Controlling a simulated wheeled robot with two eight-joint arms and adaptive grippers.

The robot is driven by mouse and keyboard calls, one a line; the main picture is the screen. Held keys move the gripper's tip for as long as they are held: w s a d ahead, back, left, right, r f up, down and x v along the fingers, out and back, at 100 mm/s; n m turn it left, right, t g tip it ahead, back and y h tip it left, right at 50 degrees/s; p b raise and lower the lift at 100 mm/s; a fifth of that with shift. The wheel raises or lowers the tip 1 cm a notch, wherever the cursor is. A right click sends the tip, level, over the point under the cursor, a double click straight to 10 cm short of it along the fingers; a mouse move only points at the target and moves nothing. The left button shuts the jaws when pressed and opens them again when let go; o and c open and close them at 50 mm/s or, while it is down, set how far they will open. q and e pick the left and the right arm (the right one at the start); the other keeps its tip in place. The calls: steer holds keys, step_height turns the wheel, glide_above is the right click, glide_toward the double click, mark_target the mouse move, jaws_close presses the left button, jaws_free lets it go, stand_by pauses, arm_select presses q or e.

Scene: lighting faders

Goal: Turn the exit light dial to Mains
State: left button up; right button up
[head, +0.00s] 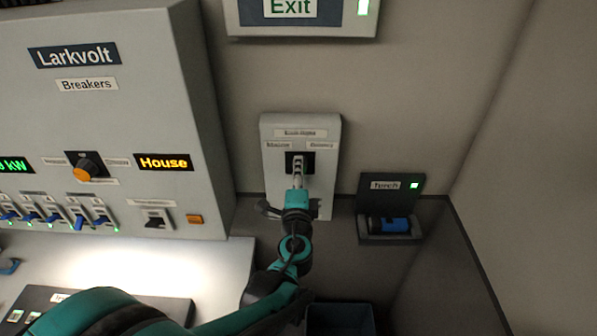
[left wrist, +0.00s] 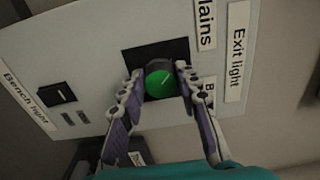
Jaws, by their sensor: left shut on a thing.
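The exit light dial (left wrist: 160,79) is a round green knob in a dark square recess, on a pale wall plate (head: 329,139). In the left wrist view a thin light line on its face slants up and right, towards the "Mains" label (left wrist: 207,22). A label starting with "B" (left wrist: 209,92) is mostly hidden by a finger. The "Exit light" label (left wrist: 238,48) lies beyond both. My left gripper (head: 298,170) is in front of the plate, shut on the dial with one finger on each side. It hides the dial in the head view. My right gripper is not in view.
A "Bench light" switch (left wrist: 52,95) is on the same plate. The Larkvolt breaker cabinet (head: 140,50) stands left. A torch holder (head: 388,239) with a blue torch is at right. The Exit sign (head: 330,25) hangs above. Bare wall lies between.

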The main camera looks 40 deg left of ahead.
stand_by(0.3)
arm_select(q)
steer(key=o, duration=1.2)
steer(key=shift+c, duration=0.2)
steer(key=v, duration=1.2)
